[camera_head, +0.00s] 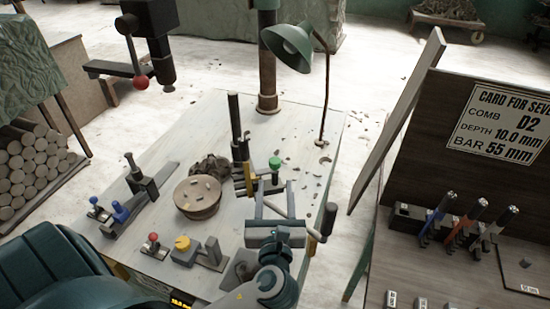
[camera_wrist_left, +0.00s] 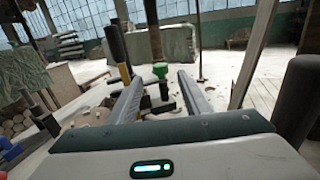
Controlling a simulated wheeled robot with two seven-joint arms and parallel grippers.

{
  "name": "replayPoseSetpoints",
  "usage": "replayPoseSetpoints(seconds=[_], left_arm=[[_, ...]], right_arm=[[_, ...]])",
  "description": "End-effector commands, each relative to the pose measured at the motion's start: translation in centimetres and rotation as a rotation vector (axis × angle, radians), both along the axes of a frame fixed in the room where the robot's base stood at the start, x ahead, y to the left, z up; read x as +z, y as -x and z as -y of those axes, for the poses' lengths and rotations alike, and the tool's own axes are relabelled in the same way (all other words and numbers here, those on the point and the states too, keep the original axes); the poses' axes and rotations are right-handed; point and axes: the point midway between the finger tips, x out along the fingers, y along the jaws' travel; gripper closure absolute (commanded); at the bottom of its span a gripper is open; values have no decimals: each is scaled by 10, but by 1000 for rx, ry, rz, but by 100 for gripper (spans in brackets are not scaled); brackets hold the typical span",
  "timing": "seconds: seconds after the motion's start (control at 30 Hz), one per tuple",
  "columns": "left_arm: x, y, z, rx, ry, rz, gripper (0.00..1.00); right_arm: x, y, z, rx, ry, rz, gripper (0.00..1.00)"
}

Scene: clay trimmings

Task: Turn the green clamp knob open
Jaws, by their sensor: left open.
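The green clamp knob (camera_head: 275,162) tops a short dark post on the pale worktable (camera_head: 225,125), right of a dark upright bar. It also shows in the left wrist view (camera_wrist_left: 160,70), between the fingers and beyond them. My left gripper (camera_head: 274,197) is open and empty, its two fingers pointing at the knob from the near side. The knob appears apart from both fingers. My right gripper is not in view.
A yellow-and-black block (camera_head: 245,180) and a round wooden piece (camera_head: 197,197) are left of the fingers. A dark cylindrical handle (camera_head: 328,218) stands close to my gripper's right side. A green lamp (camera_head: 288,42) overhangs the back. Shavings litter the table's right part.

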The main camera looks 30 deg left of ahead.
Motion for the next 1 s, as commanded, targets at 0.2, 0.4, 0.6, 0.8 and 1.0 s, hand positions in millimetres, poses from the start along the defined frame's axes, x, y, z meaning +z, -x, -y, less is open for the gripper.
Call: replayPoseSetpoints(seconds=[0.2,0.4,0.6,0.8,1.0], left_arm=[[3,-34,-23,1,-4,0,56],[2,-64,-42,0,-2,0,56],[1,-84,-55,-1,-2,-1,56],[0,-93,-61,-1,0,-1,56],[0,-93,-62,-1,1,-1,56]], right_arm=[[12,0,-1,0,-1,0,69],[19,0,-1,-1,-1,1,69],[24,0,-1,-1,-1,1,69],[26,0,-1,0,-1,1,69],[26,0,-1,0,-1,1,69]])
